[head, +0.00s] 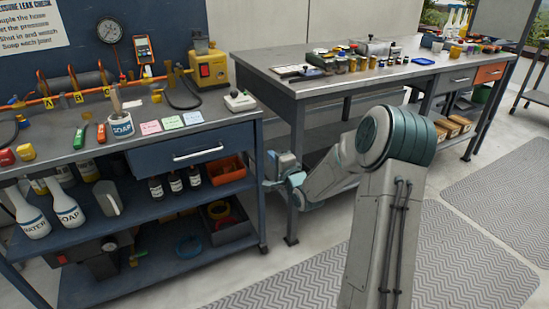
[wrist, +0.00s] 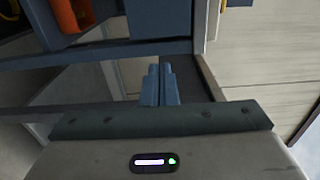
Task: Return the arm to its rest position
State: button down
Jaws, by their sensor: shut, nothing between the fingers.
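My gripper (wrist: 159,72) shows in the wrist view as two blue fingers held together, with nothing between them. In the head view my arm reaches left and down from my column. Its blue and teal end (head: 283,168) is beside the right end of the blue workbench (head: 255,136) and in front of the left end of the grey table (head: 295,88). It is below the level of both tops. The fingertips are hard to make out there, and I cannot tell whether they touch the bench.
The blue bench has a drawer (head: 197,149), an orange bin (head: 226,170) and white soap and water bottles (head: 68,208) on its shelves. Small jars (head: 341,65) stand on the grey table. Ribbed mats (head: 455,250) cover the floor at right. Bare floor shows between.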

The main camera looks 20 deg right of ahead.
jog(key=s+a+r+n+g+h+p, duration=0.4)
jog(key=s+r+n+g+p, duration=0.4)
jog(key=s+r+p, duration=0.7)
jog(key=s+a+r+n+g+p, duration=0.2)
jog(key=s+r, duration=0.6)
jog(key=s, duration=0.4)
jog(key=s+a+r+n+g+p, duration=0.2)
jog(key=s+r+n+g+p, duration=0.3)
jog(key=s+r+p, duration=0.3)
jog(key=s+p, duration=0.1)
jog(key=s, duration=0.3)
jog(key=shift+s+a+n+y, duration=0.15)
jog(key=shift+a+n+y, duration=0.1)
jog(key=shift+n+y, duration=0.15)
